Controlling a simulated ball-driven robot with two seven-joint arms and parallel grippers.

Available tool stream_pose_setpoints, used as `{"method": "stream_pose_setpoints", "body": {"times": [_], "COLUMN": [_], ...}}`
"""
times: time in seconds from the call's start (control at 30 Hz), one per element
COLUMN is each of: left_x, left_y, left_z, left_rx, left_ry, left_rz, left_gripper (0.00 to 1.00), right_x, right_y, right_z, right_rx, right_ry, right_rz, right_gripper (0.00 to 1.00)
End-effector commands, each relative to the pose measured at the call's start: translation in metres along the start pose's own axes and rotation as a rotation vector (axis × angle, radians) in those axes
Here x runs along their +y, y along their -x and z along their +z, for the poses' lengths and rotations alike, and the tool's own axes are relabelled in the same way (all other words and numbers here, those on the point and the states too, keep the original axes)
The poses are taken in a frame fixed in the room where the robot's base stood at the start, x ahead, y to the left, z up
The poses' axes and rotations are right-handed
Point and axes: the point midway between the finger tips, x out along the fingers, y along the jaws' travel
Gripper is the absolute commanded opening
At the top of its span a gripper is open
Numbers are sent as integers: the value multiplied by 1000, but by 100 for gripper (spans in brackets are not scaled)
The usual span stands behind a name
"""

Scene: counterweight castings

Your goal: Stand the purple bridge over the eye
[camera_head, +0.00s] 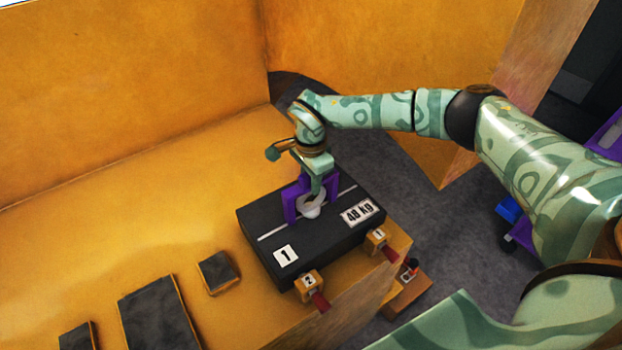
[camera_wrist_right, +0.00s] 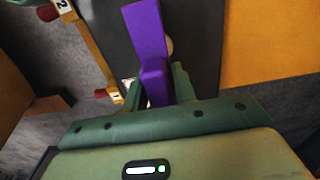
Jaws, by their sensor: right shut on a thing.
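The purple bridge (camera_head: 291,203) is upright over the pale ring-shaped eye (camera_head: 310,206) on top of the black casting (camera_head: 275,240). My right gripper (camera_head: 314,184) is shut on the bridge from above. In the right wrist view the bridge (camera_wrist_right: 150,55) is between the green fingers of my right gripper (camera_wrist_right: 158,90), with the dark casting (camera_wrist_right: 205,40) below. I cannot tell whether the bridge's feet touch the casting. My left gripper is not in view.
The casting lies on an orange bench with labels "1" and "48 kg". Two numbered clamps, "2" (camera_head: 309,281) and "1" (camera_head: 378,238), with red handles sit at its front edge. Several dark patches lie at the left. Tall orange walls (camera_head: 130,80) stand behind.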

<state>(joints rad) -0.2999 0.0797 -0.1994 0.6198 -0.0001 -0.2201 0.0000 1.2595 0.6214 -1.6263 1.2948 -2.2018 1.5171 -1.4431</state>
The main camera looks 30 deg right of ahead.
Motion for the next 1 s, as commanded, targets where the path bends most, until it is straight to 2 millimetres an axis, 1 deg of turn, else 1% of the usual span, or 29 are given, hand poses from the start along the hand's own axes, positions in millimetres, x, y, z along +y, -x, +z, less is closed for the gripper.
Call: {"method": "stream_pose_setpoints", "body": {"times": [0.43,0.47,0.5,0.53,0.57,0.87,0.97,1.0], "left_x": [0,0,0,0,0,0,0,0], "left_y": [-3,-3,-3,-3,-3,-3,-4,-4], "left_z": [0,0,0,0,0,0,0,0], "left_rx": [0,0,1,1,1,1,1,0], "left_ry": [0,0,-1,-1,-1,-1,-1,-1], "left_rz": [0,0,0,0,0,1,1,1], "left_gripper": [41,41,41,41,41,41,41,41], "right_x": [0,0,0,0,0,0,-1,-1], "right_y": [-5,-5,-5,-5,-5,-3,6,13], "right_z": [0,0,0,0,0,0,0,0], "right_rx": [-1,-1,-1,-1,-1,0,-1,-1], "right_ry": [0,0,0,0,0,0,0,0], "right_rz": [-1,-1,-1,-1,-1,0,-2,-4], "right_gripper": [0,30,41,49,52,52,52,52]}}
